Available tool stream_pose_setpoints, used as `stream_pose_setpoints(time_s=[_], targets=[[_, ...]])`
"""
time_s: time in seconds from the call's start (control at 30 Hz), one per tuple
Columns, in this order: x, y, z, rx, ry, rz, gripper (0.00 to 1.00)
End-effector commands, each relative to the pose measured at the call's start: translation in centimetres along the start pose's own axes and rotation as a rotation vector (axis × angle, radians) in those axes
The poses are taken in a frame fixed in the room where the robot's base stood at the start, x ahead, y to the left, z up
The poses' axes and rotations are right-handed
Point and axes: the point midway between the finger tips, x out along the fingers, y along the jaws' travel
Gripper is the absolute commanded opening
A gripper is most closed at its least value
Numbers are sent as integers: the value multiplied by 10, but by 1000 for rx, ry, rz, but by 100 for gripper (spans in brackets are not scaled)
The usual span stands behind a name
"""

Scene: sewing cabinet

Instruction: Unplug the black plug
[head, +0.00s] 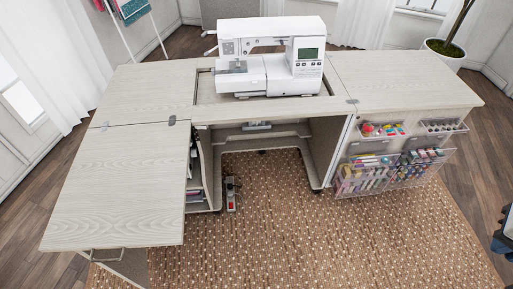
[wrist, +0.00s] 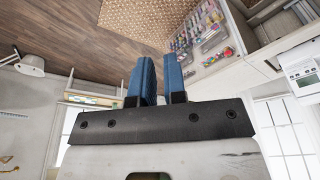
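A small strip-like device (head: 231,194) lies on the rug under the sewing cabinet, just right of the left shelf compartment. It has dark parts on top and a reddish spot at its front end. A dark shape (head: 231,182) at its back part may be the black plug, but it is too small to tell. My gripper (head: 505,232) shows partly at the right edge of the head view, far from the strip. In the wrist view its two blue fingers (wrist: 158,62) stand apart with a narrow empty gap. The plug cannot be made out in the wrist view.
The cabinet top (head: 400,78) carries a white sewing machine (head: 268,60). A leaf (head: 125,190) extends at the front left. Clear bins (head: 385,172) of thread hang on the open right door. The patterned rug (head: 300,240) is clear in front.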

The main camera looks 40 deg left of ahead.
Motion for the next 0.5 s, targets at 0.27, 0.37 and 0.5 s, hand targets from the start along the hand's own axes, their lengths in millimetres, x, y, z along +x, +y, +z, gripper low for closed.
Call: stream_pose_setpoints(time_s=[0.27, 0.37, 0.5], targets=[[3, -5, -12, -13, -17, -4, 55], [6, -9, -22, -24, -33, -7, 66], [13, -18, -41, -43, -61, -13, 66]])
